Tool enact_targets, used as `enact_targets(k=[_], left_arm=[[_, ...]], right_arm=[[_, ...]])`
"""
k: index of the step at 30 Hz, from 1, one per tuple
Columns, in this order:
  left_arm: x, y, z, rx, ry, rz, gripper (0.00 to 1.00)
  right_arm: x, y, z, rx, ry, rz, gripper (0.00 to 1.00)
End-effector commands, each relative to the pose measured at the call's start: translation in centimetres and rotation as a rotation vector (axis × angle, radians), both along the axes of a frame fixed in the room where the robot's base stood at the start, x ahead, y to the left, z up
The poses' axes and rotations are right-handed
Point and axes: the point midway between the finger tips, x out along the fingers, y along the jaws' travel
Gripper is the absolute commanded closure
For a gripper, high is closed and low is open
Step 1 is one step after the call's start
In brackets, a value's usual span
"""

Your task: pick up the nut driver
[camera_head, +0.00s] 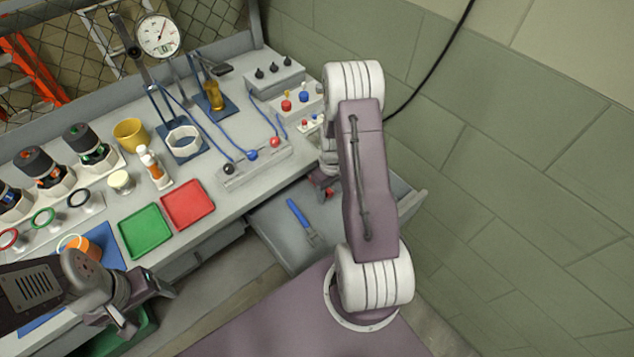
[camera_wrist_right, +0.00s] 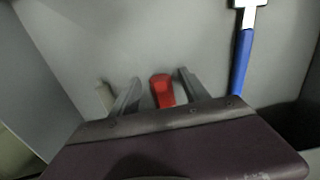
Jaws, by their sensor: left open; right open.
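A red-handled tool (camera_wrist_right: 162,92), which looks like the nut driver, lies on the floor of an open drawer (camera_head: 272,228). In the right wrist view only its red end shows; the rest is hidden behind my gripper. A bit of red (camera_head: 329,191) shows beside my right arm in the head view. My right gripper (camera_wrist_right: 159,76) is open, its two fingers on either side of the red handle; I cannot tell whether they touch it. My left gripper (camera_head: 146,306) is open and empty, at the bench's front edge on the left.
A blue-handled wrench (camera_head: 300,214) lies in the same drawer, right of the gripper in the right wrist view (camera_wrist_right: 242,62). The drawer walls stand close around. Green (camera_head: 146,232) and red (camera_head: 188,204) trays sit on the bench above. A wall is at the right.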

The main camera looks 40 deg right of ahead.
Motion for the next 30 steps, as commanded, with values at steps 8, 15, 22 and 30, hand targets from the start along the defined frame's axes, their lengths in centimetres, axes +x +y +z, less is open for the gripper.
enact_targets(k=[8,15,22,30], left_arm=[[0.0,0.0,0.0,0.0,0.0,0.0,0.29],[0.0,0.0,0.0,0.0,0.0,0.0,0.29],[0.0,0.0,0.7,0.0,0.0,0.0,0.29],[0.0,0.0,4.0,0.0,0.0,0.0,0.29]], right_arm=[[0.0,0.0,0.1,0.0,-0.001,0.0,0.79],[0.0,0.0,0.1,-0.001,-0.001,0.0,1.0],[0.0,0.0,0.7,-0.001,-0.001,0.0,1.0],[0.1,0.0,4.3,0.0,-0.001,0.0,1.0]])
